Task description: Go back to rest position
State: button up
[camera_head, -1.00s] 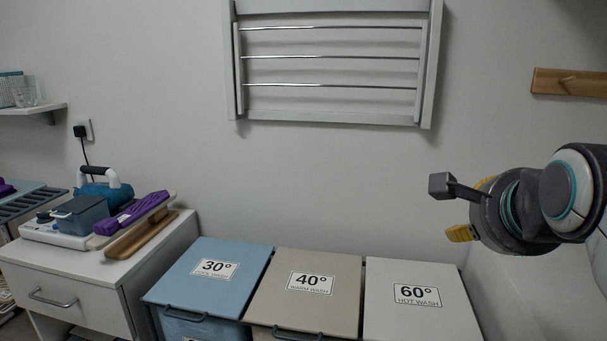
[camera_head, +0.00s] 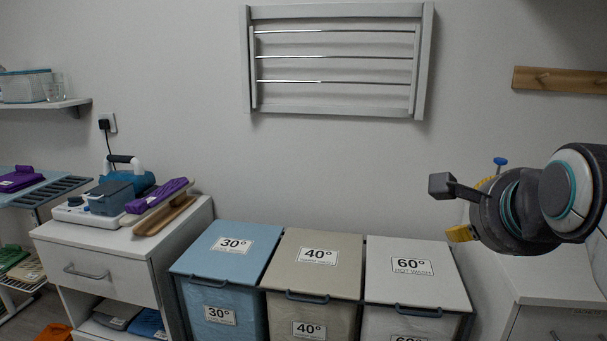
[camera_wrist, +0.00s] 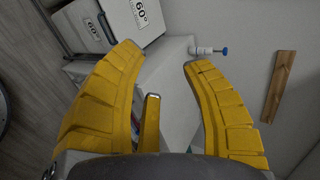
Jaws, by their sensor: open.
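My gripper (camera_head: 468,208) is raised at the right of the head view, in front of the wall and above the right-hand cabinet. The far side of the gripper is hidden by my own wrist in the head view.
Three lidded hampers stand below: blue 30° (camera_head: 212,262), beige 40° (camera_head: 302,278) and white 60° (camera_head: 428,285). A drawer cabinet (camera_head: 110,260) with an iron stands left. A white cabinet (camera_head: 560,275) stands right. A drying rack (camera_head: 337,113) hangs on the wall.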

jog(key=s+a+f+n+g+y+p, duration=0.1)
jog(key=s+a+f+n+g+p, duration=0.2)
jog(key=s+n+p, duration=0.4)
jog(key=s+a+f+n+g+y+p, duration=0.1)
jog(key=s+a+f+n+g+p, duration=0.2)
jog(key=s+n+p, duration=0.5)
notch_tip(320, 180, down, 2)
jog(key=n+g+p, duration=0.1)
jog(key=n+p, duration=0.2)
jog(key=n, duration=0.2)
jog(key=shift+s+a+g+p, duration=0.3)
jog(key=shift+f, duration=0.1)
